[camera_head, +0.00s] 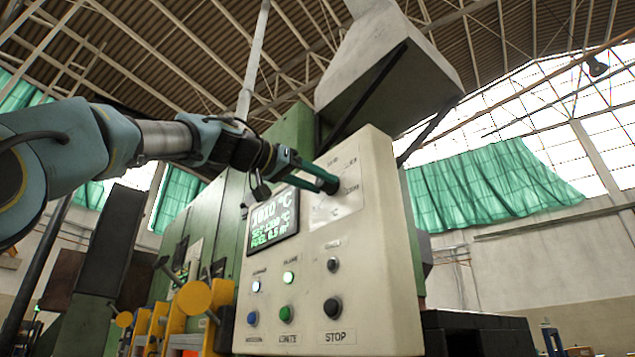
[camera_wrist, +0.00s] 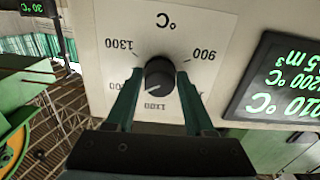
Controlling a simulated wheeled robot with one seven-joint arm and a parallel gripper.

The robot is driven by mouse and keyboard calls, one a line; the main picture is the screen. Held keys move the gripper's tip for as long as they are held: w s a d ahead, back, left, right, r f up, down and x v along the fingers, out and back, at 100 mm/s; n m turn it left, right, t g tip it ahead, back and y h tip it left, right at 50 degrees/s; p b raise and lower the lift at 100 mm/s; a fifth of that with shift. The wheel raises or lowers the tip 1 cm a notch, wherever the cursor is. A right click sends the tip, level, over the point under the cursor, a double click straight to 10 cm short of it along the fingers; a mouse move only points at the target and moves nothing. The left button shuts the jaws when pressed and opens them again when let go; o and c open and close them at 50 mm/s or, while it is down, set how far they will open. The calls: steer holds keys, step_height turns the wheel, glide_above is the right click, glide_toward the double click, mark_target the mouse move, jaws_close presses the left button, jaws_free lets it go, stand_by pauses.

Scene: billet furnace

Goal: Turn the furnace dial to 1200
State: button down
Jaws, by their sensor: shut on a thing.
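The furnace dial (camera_wrist: 160,76) is a round black knob on a pale scale plate (camera_wrist: 185,22), upside down in the wrist view. Printed marks around it include 900, 1100 and 1300. A light pointer mark on the knob seems to face the lower left, near 1100 and toward the 1200 side; its exact reading is unclear. My gripper (camera_wrist: 159,80) is shut on the dial, one green finger on each side of the knob.
The control panel (camera_head: 375,250) carries a green-lit display (camera_head: 272,217) below and left of the dial; its top line seems to read 1010 °C, with a set line of 1200 °C. Lower down are several buttons, including a black STOP button (camera_head: 332,307). Yellow fittings (camera_head: 195,297) stand left of the panel.

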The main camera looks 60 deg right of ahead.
steer(key=shift+f, duration=0.15)
stand_by(0.3)
steer(key=shift+c, duration=1.4)
jaws_free()
steer(key=b+v, duration=0.4)
steer(key=v, duration=0.6)
steer(key=shift+a+b, duration=0.3)
steer(key=shift+a, duration=0.05)
steer(key=shift+w, duration=0.15)
